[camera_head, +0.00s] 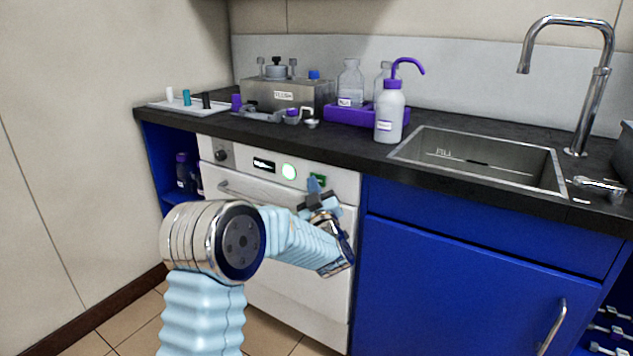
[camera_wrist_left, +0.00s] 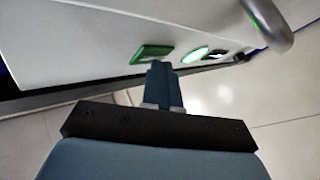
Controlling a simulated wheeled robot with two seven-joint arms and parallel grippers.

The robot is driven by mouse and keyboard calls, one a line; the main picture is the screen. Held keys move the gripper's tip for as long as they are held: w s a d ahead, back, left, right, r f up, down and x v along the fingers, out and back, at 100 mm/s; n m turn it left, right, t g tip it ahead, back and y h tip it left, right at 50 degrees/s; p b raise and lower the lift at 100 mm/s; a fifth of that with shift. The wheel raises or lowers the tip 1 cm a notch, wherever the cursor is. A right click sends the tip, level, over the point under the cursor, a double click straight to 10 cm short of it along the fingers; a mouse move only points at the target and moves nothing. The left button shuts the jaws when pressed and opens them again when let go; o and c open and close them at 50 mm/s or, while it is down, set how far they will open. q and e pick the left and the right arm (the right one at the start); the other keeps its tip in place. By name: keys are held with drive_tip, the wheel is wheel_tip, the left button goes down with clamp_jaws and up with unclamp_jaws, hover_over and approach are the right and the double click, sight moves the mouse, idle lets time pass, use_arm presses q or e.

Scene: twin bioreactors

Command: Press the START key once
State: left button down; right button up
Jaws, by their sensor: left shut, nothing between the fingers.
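The START key is most likely the green rectangular key (camera_head: 317,180) on the white front panel of the under-counter appliance (camera_head: 290,240); its lettering is too small to read. The key also shows in the left wrist view (camera_wrist_left: 151,54), just beyond my fingertips. My left gripper (camera_head: 314,187) is shut and empty, its fingertips close in front of the key and covering part of it. In the left wrist view, the shut left gripper (camera_wrist_left: 158,68) points at the panel just below the key's right part. I cannot tell whether the tips touch it. My right gripper is not in view.
A round lit green indicator (camera_head: 289,171), a small dark display (camera_head: 264,165) and a dark knob (camera_head: 221,155) sit left of the key. A bar handle (camera_head: 240,191) runs below them. The counter above holds a purple tray (camera_head: 352,116), a white wash bottle (camera_head: 389,112) and a sink (camera_head: 480,158).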

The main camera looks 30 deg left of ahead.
use_arm(q)
drive_tip(key=shift+s, duration=0.1)
drive_tip(key=shift+s+b, duration=0.6)
drive_tip(key=shift+s, duration=0.15)
drive_tip(key=shift+s+a, duration=0.1)
drive_tip(key=s+b, duration=0.2)
drive_tip(key=s, duration=0.2)
drive_tip(key=shift+s+a, duration=0.15)
drive_tip(key=shift+s, duration=0.25)
idle(0.3)
